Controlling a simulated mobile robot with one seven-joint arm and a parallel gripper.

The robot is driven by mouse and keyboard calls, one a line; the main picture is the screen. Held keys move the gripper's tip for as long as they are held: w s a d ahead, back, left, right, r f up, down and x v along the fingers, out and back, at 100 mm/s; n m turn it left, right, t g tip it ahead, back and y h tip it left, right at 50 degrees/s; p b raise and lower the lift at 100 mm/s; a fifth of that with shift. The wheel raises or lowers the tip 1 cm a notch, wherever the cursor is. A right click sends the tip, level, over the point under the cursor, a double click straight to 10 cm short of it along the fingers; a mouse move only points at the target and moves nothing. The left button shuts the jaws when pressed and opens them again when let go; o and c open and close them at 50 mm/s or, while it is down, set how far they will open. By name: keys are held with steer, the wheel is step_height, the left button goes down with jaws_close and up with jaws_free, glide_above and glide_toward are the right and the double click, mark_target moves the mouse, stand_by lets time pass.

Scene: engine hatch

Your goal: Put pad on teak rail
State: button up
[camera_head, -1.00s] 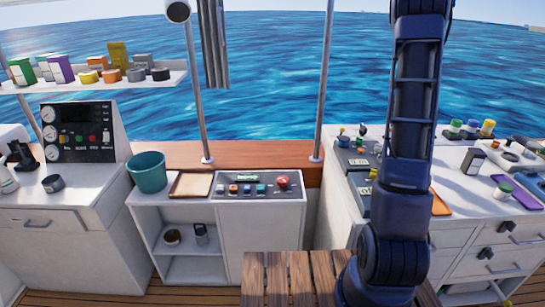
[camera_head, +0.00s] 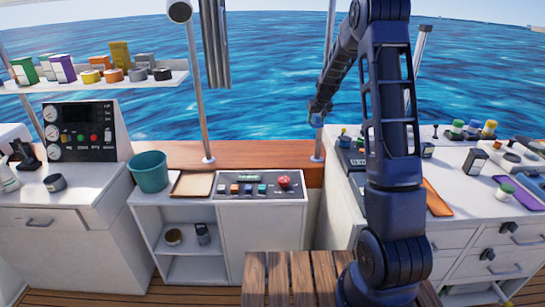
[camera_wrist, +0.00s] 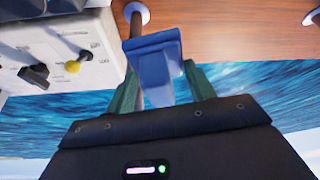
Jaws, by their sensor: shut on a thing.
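The teak rail (camera_head: 250,155) runs along the back behind the cabinets in the head view. It also fills the top right of the wrist view (camera_wrist: 250,28). My gripper (camera_wrist: 162,88) has green fingers shut on a blue pad (camera_wrist: 154,60), a small block with a wider raised end. In the head view, the end of my arm (camera_head: 320,108) is small, beside a metal post and above the right part of the rail. The pad is apart from the rail, as far as I can tell; the exact gap is unclear.
A metal post (camera_head: 325,80) rises from the rail close to my gripper; its round foot (camera_wrist: 137,14) shows in the wrist view. A control console (camera_wrist: 72,60) with knobs is at left there.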

steer(key=w+a+f+m, duration=0.1)
steer(key=w+a+f, duration=0.15)
steer(key=a, duration=0.75)
steer(key=w+a+f+m+h, duration=0.1)
steer(key=w+a, duration=0.3)
steer(key=a, duration=0.5)
steer(key=w+a+f, duration=0.1)
steer(key=w+a, duration=0.2)
steer(key=a, duration=0.7)
steer(key=f, duration=2)
steer(key=shift+s, duration=0.25)
steer(key=shift+f, duration=0.2)
steer(key=o, duration=1)
